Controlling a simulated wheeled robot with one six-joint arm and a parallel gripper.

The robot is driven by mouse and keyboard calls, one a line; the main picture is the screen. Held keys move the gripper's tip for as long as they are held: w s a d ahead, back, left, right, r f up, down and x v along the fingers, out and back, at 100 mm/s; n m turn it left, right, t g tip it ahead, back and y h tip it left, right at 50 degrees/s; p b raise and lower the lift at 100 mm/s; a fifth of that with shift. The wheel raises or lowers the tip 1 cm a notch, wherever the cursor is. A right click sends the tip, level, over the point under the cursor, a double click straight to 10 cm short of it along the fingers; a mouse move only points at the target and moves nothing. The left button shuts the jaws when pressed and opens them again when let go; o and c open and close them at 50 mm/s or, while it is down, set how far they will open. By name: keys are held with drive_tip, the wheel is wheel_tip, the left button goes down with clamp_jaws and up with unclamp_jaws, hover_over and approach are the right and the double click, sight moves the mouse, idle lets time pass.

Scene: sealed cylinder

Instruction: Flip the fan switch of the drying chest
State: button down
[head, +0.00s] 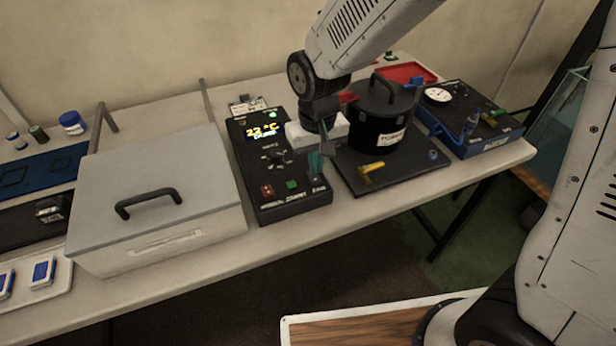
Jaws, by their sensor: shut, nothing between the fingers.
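The drying chest (150,222) is a pale grey box with a closed lid and a dark handle, left of centre on the table. To its right lies a black control panel (258,172) with a lit display, a dial, a red switch (267,190) and a green switch (292,184). Small white labels run along its front edge, too small to read surely. My gripper (319,172) is shut and empty, pointing down over the panel's front right corner. It covers the spot above the rightmost label, so any fan switch there is hidden. I cannot tell whether the fingertips touch the panel.
A black lidded pot (375,125) stands on a dark base with a yellow-handled valve (370,172), close to the right of my gripper. A blue-sided gauge unit (490,137) is farther right. Blue trays and small jars are at the left.

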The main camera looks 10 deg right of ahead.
sight(316, 181)
drive_tip(key=shift+r, duration=2.1)
drive_tip(key=shift+d, duration=0.1)
drive_tip(key=s+d+r+m, duration=0.1)
drive_tip(key=s+d+r, duration=0.5)
drive_tip(key=s+d, duration=0.3)
drive_tip(key=s+d+r+m+t, duration=0.1)
drive_tip(key=s+d+r+m, duration=0.1)
drive_tip(key=s+d+r, duration=0.5)
drive_tip(key=s+d, duration=0.3)
drive_tip(key=shift+s+d, duration=0.15)
